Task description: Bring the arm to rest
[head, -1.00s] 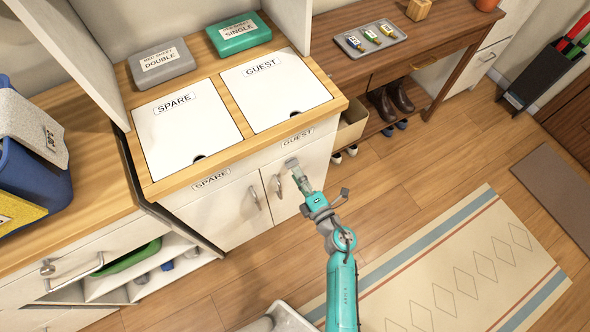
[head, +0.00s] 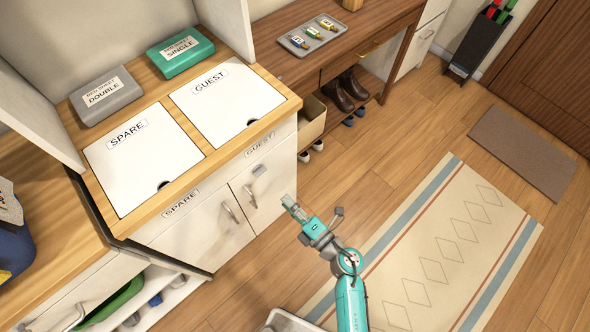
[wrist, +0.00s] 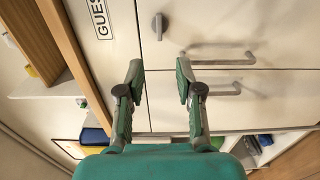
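My gripper (head: 290,204) is at the end of my teal arm (head: 349,300), in front of the cabinet doors and above the floor in the head view. In the wrist view my gripper (wrist: 158,70) has its two fingers apart with nothing between them. The cabinet front (wrist: 220,25) with its metal handles (wrist: 222,52) lies beyond the fingers, and no contact shows.
The cabinet top carries white SPARE (head: 144,155) and GUEST (head: 228,98) lids, a grey box (head: 105,94) and a green box (head: 180,52). A bench (head: 335,60) holds a tray (head: 314,35). Open floor (head: 400,125) and a rug (head: 440,250) lie right.

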